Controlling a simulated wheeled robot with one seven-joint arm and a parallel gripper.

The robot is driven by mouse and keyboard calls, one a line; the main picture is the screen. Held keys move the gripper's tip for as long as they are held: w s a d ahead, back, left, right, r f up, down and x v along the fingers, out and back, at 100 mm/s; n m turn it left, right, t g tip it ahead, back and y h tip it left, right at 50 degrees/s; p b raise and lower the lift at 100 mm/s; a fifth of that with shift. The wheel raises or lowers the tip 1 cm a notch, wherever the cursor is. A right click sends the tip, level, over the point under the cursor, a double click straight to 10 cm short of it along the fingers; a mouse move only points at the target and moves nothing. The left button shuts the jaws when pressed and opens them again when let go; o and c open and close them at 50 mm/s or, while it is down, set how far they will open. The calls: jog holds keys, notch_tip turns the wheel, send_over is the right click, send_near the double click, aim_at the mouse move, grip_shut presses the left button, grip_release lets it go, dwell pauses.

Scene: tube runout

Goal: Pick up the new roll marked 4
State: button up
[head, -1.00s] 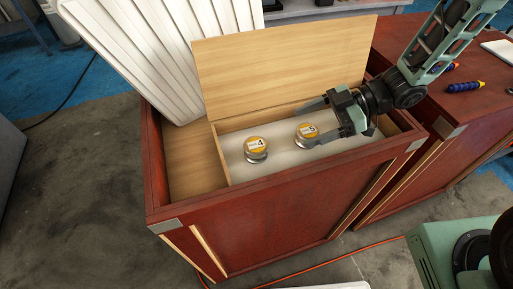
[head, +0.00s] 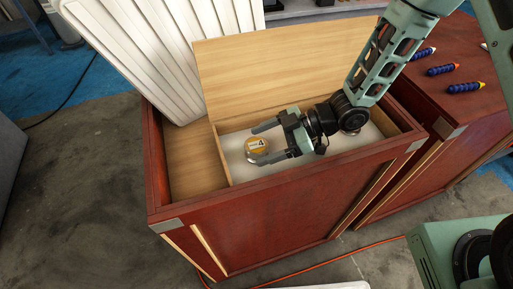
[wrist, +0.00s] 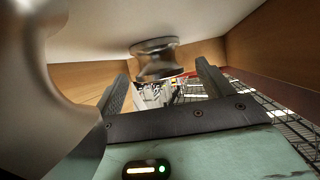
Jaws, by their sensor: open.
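The roll marked 4 (head: 256,147) stands on the pale floor of the open wooden compartment, its yellow and white label facing up. My gripper (head: 257,143) is open and reaches in from the right. From the head camera its fingertips appear on either side of the roll. In the wrist view the roll (wrist: 155,58) shows ahead, between and beyond the two fingers, with nothing held. I cannot tell whether a finger touches it. The roll marked 5 is hidden behind my gripper in the head view. A large blurred metallic shape (wrist: 40,70), perhaps that roll, fills the left of the wrist view.
The red cabinet's rim (head: 290,173) and a wooden divider (head: 219,155) bound the compartment. A raised wooden lid (head: 290,70) stands behind it, and a white ribbed panel (head: 165,50) leans at the left. Blue marker-like items (head: 440,70) lie on the right cabinet.

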jog(key=shift+c, duration=0.3)
jog(key=c, duration=1.4)
jog(key=shift+r, duration=0.15)
